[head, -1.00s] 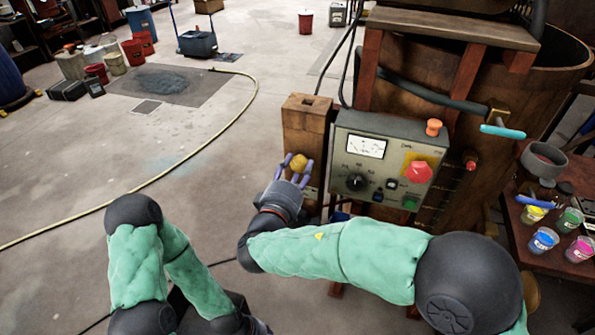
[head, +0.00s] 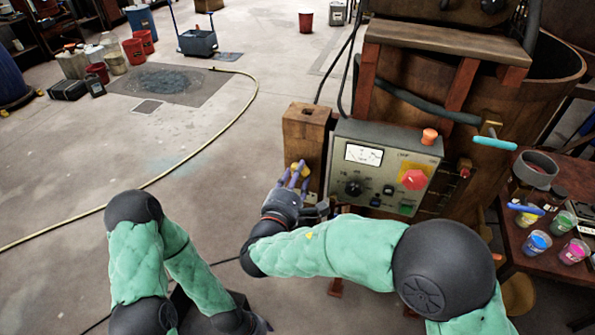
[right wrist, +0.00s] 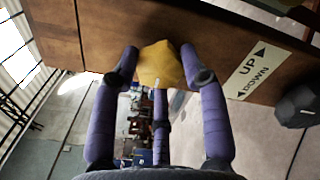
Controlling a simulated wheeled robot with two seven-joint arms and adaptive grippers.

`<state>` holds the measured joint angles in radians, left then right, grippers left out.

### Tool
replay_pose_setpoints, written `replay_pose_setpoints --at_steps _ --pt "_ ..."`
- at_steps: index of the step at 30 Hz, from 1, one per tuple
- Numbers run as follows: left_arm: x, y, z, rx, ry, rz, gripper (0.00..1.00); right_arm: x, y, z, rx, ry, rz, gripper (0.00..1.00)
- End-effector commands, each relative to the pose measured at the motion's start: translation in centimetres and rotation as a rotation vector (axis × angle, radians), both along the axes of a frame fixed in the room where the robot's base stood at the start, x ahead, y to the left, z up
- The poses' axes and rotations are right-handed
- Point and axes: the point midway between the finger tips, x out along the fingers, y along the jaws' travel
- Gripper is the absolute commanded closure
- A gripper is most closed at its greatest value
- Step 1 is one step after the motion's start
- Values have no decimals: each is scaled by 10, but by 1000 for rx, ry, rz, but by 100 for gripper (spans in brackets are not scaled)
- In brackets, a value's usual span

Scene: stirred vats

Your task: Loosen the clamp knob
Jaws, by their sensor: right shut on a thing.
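The clamp knob (head: 295,168) is yellow and faceted. It sits on the front face of a wooden post (head: 305,140), left of the control box. My right gripper (head: 291,179) has its purple fingers around the knob and is shut on it. In the right wrist view the knob (right wrist: 158,64) is between the fingertips, against brown wood. A plate marked UP and DOWN with arrows (right wrist: 252,70) is on the wood to its right. The fingers partly hide the knob in the head view. My left arm shows at the lower left, but its gripper is not visible.
A grey control box (head: 384,168) with a meter, dial and red knob stands close right of the post. A wooden vat (head: 540,85) rises behind it. A side table (head: 515,235) with paint cups is at right. A yellow hose (head: 190,160) crosses the open floor.

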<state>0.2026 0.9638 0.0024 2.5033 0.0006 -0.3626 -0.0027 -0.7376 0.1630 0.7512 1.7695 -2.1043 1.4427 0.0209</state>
Motion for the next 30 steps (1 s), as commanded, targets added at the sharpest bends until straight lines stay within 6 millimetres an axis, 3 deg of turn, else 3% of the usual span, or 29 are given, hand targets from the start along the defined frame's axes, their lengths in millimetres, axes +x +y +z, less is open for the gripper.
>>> replay_pose_setpoints --at_steps 15,30 --pt "0 0 32 0 0 0 60 -1 1 -3 -378 128 8 88" --pt "0 0 39 0 0 0 60 -2 0 -7 -482 166 8 88"
